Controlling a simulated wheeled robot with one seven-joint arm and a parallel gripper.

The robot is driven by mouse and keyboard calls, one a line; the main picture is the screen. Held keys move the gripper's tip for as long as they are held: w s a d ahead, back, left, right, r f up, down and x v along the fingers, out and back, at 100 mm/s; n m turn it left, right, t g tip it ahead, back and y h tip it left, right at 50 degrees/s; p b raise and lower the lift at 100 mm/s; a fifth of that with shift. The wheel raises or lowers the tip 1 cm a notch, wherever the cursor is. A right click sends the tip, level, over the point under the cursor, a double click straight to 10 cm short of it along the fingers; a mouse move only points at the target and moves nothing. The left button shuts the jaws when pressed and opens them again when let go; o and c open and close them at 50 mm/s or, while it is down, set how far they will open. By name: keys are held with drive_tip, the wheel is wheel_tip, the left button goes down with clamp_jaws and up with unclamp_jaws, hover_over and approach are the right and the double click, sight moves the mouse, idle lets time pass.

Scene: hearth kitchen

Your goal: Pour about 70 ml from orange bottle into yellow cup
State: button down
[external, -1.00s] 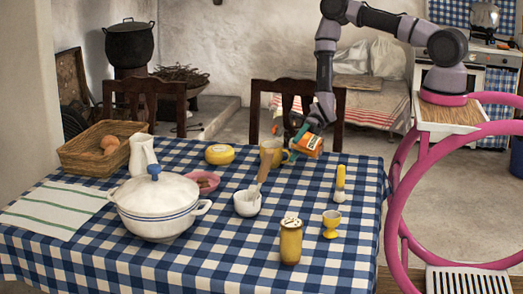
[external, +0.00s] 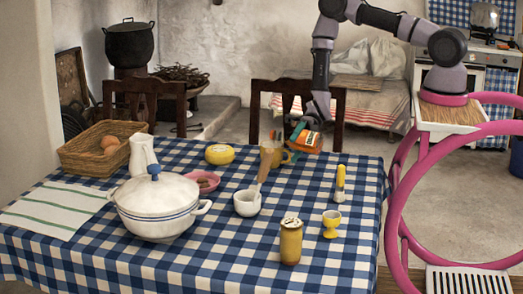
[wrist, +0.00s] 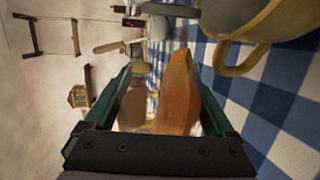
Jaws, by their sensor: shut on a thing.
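The orange bottle (external: 306,141) is held above the table's far edge in the external view, strongly tilted, with its lower end toward the cup. My gripper (external: 302,130) is shut on it. In the wrist view the bottle (wrist: 178,95) lies between the two green fingers (wrist: 165,88). The yellow cup (external: 278,151) stands upright on the table just left of the bottle, partly hidden by the wooden pestle. In the wrist view the cup (wrist: 262,35) shows at the upper right, with its handle and grey inside. I cannot make out a stream or the level in the cup.
A white mortar (external: 246,204) with a pestle (external: 265,165) stands in front of the cup. A yellow round (external: 219,154), pink dish (external: 205,181), white pot (external: 160,208), yellow egg cup (external: 331,223) and jar (external: 290,243) stand around. Chairs (external: 322,100) stand behind the checked table.

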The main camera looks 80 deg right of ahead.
drive_tip(key=shift+w+r+m+g, duration=0.1)
drive_tip(key=shift+r+m+g, duration=0.2)
drive_tip(key=shift+r+m, duration=0.3)
idle(0.4)
drive_tip(key=shift+a, duration=0.3)
drive_tip(key=shift+d+r, duration=0.15)
drive_tip(key=shift+d, duration=0.05)
idle(0.4)
drive_tip(key=shift+a+r+m+g, duration=0.15)
drive_tip(key=shift+r+m+g, duration=0.2)
drive_tip(key=shift+m, duration=0.25)
drive_tip(key=shift+w+d+r+m+y, duration=0.1)
drive_tip(key=shift+d+r+m+y, duration=0.2)
drive_tip(key=shift+d+r+m, duration=0.1)
idle(0.5)
drive_tip(key=shift+w+a+r+m+g, duration=0.1)
drive_tip(key=shift+w+r+m+g, duration=0.05)
drive_tip(key=shift+r+m+g, duration=0.15)
drive_tip(key=shift+w+r+m+g, duration=0.35)
drive_tip(key=shift+w+r+m, duration=0.3)
drive_tip(key=shift+r+m, duration=0.4)
drive_tip(key=shift+w+m+y+p, duration=0.15)
drive_tip(key=shift+m+y+p, duration=0.2)
drive_tip(key=shift+m, duration=0.1)
drive_tip(key=shift+d, duration=0.3)
idle(0.4)
